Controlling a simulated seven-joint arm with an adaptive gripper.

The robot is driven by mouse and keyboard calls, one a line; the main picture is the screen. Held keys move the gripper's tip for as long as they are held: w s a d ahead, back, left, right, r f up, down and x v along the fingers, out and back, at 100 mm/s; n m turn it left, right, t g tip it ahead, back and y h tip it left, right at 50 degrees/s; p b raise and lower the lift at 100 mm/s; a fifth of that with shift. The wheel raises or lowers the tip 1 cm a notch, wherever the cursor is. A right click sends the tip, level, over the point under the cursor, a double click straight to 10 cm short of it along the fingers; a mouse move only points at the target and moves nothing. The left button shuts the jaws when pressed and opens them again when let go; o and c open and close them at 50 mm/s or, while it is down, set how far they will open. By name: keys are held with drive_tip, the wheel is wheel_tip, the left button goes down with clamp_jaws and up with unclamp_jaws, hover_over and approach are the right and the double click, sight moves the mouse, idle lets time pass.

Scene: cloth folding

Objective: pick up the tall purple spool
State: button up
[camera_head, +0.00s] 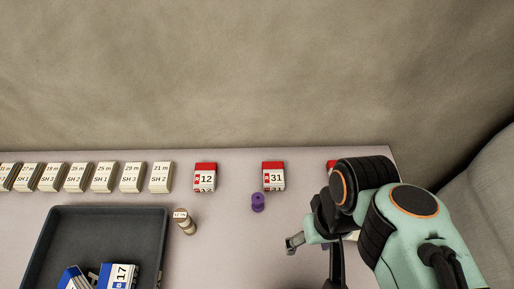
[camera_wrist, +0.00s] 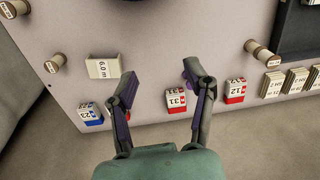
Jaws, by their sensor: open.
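The purple spool (camera_head: 258,202) stands upright on the table in the head view, just in front of the red-and-white block marked 31 (camera_head: 273,176).
Block 12 (camera_head: 205,177) and a row of cream blocks (camera_head: 104,177) line the back. Table between tray and gripper is mostly clear.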

drive_tip(key=m+t, duration=0.2)
hover_over(258, 198)
drive_tip(key=w+d, duration=0.2)
drive_tip(key=w, duration=0.1)
wheel_tip(258, 198, down, 11)
drive_tip(key=shift+n+g+h, duration=0.4)
drive_tip(key=shift+n+g, duration=0.1)
drive_tip(key=shift+g, duration=0.4)
drive_tip(key=s+f, duration=0.1)
drive_tip(key=f, duration=0.1)
drive_tip(key=s+a+f, duration=0.1)
drive_tip(key=f, duration=0.1)
drive_tip(key=s+a+f, duration=0.1)
drive_tip(key=f, duration=0.1)
drive_tip(key=shift+f, duration=0.35)
wheel_tip(258, 198, down, 5)
drive_tip(key=shift+r, duration=0.1)
drive_tip(key=shift+f, duration=0.55)
drive_tip(key=c, duration=0.8)
